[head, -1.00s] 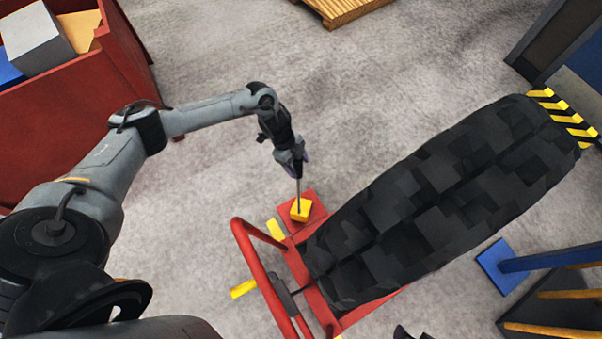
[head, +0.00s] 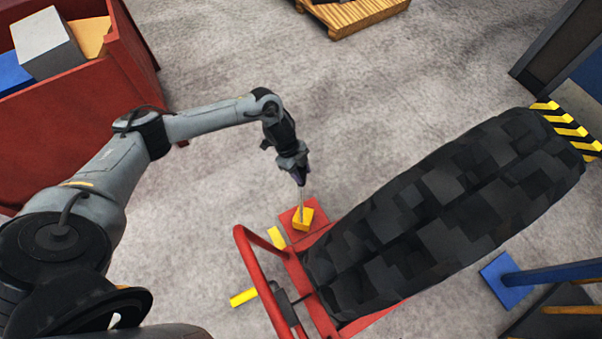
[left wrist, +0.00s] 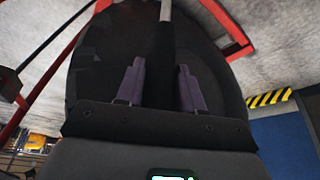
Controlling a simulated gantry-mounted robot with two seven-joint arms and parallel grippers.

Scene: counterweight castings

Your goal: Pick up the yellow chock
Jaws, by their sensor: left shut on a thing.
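The yellow chock (head: 303,219) is a small block on the end of a thin grey rod, over a red plate (head: 290,216) beside the big black tyre (head: 440,215). I cannot tell whether it touches the plate. My left gripper (head: 301,180) is above it, pointing down, at the upper end of the rod. In the left wrist view my left gripper (left wrist: 158,88) has its purple fingers on either side of a dark handle (left wrist: 160,60), and the grey rod (left wrist: 166,10) runs on from it. The chock itself is outside that view. My right gripper is not in view.
The tyre lies in a red frame with a tubular handle (head: 262,285). A red bin (head: 130,80) with blocks stands upper left, a wooden pallet (head: 350,15) at the top, and a blue-footed stand (head: 507,285) at right. Floor between bin and tyre is clear.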

